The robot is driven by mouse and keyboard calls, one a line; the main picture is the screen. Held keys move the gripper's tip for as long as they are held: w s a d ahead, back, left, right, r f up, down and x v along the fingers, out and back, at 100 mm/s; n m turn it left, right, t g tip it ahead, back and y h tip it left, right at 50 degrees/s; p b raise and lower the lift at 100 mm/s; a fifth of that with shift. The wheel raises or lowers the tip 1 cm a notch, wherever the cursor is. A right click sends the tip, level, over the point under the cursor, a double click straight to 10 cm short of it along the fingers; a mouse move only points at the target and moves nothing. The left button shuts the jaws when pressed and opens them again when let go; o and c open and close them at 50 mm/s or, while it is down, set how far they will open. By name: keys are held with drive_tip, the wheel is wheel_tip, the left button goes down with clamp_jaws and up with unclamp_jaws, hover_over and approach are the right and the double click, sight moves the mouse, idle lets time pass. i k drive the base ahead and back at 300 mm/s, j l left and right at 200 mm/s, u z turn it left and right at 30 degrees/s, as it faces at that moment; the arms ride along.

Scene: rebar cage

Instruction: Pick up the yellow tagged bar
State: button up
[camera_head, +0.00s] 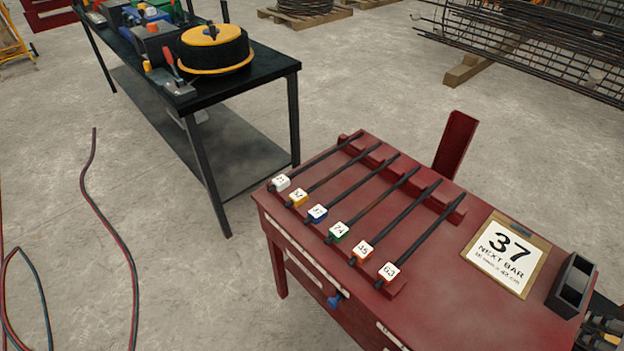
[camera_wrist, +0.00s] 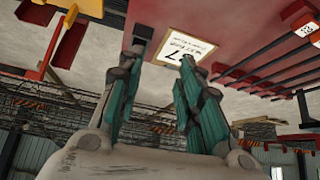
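The yellow-tagged bar is the second from the left in a row of dark bars on the red table; its yellow tag (camera_head: 297,198) is at the near end. Its dark shaft (camera_head: 338,172) runs back to the right and rests across the red rack. The tag's number is too small to read surely. A white-tagged bar lies to its left and a blue-tagged bar to its right, apart from it. My gripper (camera_wrist: 162,64) is open and empty in the wrist view, with teal finger pads, away from the bars. I cannot pick out the yellow tag there.
A sign (camera_head: 504,255) reading "37 NEXT BAR" and a dark open box (camera_head: 572,285) sit on the table's right. More tagged bars lie beside the yellow one. A black workbench (camera_head: 250,95) with a yellow-black reel stands behind left. Hoses (camera_head: 93,205) cross the floor.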

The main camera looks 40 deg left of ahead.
sight(296, 198)
drive_tip(key=u, duration=1.6)
drive_tip(key=z, duration=3.55)
drive_tip(key=u, duration=3.55)
drive_tip(key=i+j+z, duration=0.15)
drive_tip(key=i+j, duration=0.1)
drive_tip(key=j, duration=0.05)
